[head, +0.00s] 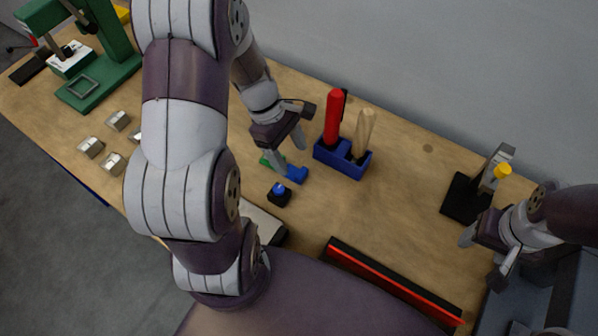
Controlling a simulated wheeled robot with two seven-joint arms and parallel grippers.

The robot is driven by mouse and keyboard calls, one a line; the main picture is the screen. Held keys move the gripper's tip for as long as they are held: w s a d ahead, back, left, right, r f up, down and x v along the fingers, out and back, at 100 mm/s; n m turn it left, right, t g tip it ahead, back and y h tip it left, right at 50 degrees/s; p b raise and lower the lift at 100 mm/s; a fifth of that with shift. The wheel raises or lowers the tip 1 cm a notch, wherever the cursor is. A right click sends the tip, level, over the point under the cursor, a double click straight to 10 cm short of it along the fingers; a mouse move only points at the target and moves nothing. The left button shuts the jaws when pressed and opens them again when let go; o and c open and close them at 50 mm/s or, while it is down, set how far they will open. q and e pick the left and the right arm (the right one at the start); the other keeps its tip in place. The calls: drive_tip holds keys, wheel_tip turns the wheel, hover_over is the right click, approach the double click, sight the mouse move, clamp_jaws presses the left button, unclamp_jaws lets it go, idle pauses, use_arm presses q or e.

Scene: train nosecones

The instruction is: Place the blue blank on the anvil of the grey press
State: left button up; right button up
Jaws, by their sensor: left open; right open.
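A small blue piece (297,174) lies on the bench below my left gripper, beside a partly hidden green piece (265,160). A rounded blue piece (279,187) sits on a small black block just in front of it. I cannot tell for certain which blue piece is the blank. My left gripper (292,156) is open, with its fingers above the blue and green pieces. The grey press (498,160) stands at the right on a black base (461,198), with a yellow knob; its anvil is not clearly visible. My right gripper (481,262) is open and empty in front of the press.
A blue holder (341,160) with a red handle and a wooden handle stands right of my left gripper. A green press (100,75) and several metal blocks (91,147) are at the left. A red-and-black bar (395,283) lies along the front. Bench between holder and grey press is clear.

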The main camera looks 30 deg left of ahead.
sight(299, 171)
use_arm(q)
drive_tip(key=x, duration=0.5)
drive_tip(key=shift+a+f, duration=0.15)
drive_tip(key=shift+f, duration=0.05)
drive_tip(key=shift+w+f, duration=0.2)
drive_tip(key=shift+f, duration=0.05)
drive_tip(key=c, duration=1.2)
drive_tip(key=r, duration=0.2)
drive_tip(key=d+r, duration=0.1)
drive_tip(key=r, duration=0.1)
drive_tip(key=shift+s+r, duration=0.1)
drive_tip(key=shift+r, duration=0.25)
drive_tip(key=s+d+r, duration=0.1)
drive_tip(key=d+r, duration=0.1)
drive_tip(key=d, duration=0.1)
drive_tip(key=s+d+r, duration=0.1)
drive_tip(key=d+r, duration=0.1)
drive_tip(key=d, duration=0.2)
drive_tip(key=s+d+r, duration=0.1)
drive_tip(key=d+r, duration=0.1)
drive_tip(key=d, duration=0.1)
drive_tip(key=shift+s+d+r, duration=0.15)
drive_tip(key=shift+d+r, duration=0.05)
drive_tip(key=shift+d, duration=0.05)
